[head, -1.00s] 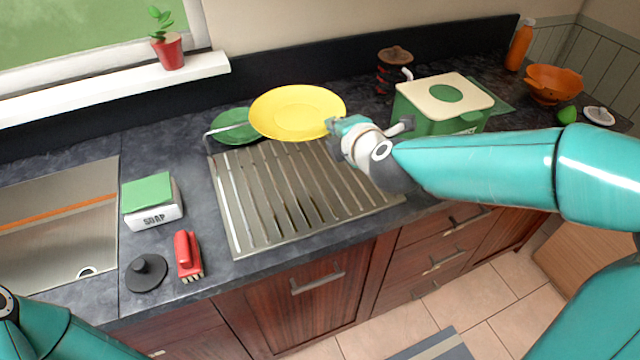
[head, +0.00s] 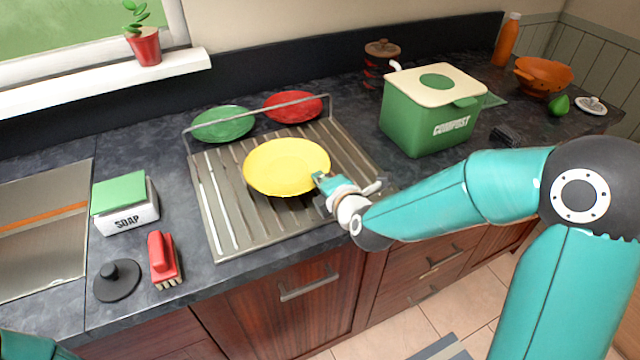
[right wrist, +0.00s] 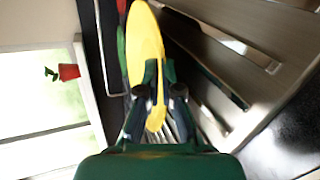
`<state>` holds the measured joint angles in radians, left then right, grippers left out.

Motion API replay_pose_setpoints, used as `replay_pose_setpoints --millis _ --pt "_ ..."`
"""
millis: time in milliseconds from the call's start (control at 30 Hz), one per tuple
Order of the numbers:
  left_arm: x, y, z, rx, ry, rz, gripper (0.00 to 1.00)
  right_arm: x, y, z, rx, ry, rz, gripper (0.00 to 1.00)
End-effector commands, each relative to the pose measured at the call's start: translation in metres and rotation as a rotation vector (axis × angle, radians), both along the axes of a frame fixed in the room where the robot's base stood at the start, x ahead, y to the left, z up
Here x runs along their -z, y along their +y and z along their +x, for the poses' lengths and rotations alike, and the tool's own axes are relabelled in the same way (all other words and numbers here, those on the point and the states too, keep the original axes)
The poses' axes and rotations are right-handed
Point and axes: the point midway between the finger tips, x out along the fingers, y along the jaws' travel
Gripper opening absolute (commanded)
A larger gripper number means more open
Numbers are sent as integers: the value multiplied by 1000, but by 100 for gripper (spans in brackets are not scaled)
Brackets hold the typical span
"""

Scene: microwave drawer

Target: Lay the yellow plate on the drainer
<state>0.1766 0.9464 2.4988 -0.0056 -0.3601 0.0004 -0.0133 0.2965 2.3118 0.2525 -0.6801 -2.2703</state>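The yellow plate (head: 286,166) is over the front middle part of the metal drainer (head: 222,217) in the head view, fairly level. I cannot tell whether it touches the slats. My right gripper (head: 319,184) is at the plate's right rim. In the right wrist view the fingers (right wrist: 159,84) are closed on the rim of the yellow plate (right wrist: 146,45). My left gripper is out of the head view; only a bit of my left arm shows at the lower left corner.
A green plate (head: 222,124) and a red plate (head: 293,107) are at the drainer's back, by its wire rail. A green compost bin (head: 430,118) stands to the right. A soap box (head: 126,204), red brush (head: 162,258) and black plug (head: 117,281) lie left of the drainer.

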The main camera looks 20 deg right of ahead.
Motion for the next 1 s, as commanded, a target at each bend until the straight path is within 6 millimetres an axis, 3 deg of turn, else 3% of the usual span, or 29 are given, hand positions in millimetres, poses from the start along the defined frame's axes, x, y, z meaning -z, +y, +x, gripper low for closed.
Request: replay_pose_setpoints --millis 333,433,800,1000 --pt "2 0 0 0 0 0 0 4 -1 0 2 -2 0 0" --pt "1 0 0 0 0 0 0 3 -1 0 2 -1 0 16" --pt "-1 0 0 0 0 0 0 0 -1 0 3 -2 1 17" --pt "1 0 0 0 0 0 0 -8 -1 -20 4 -4 0 17"
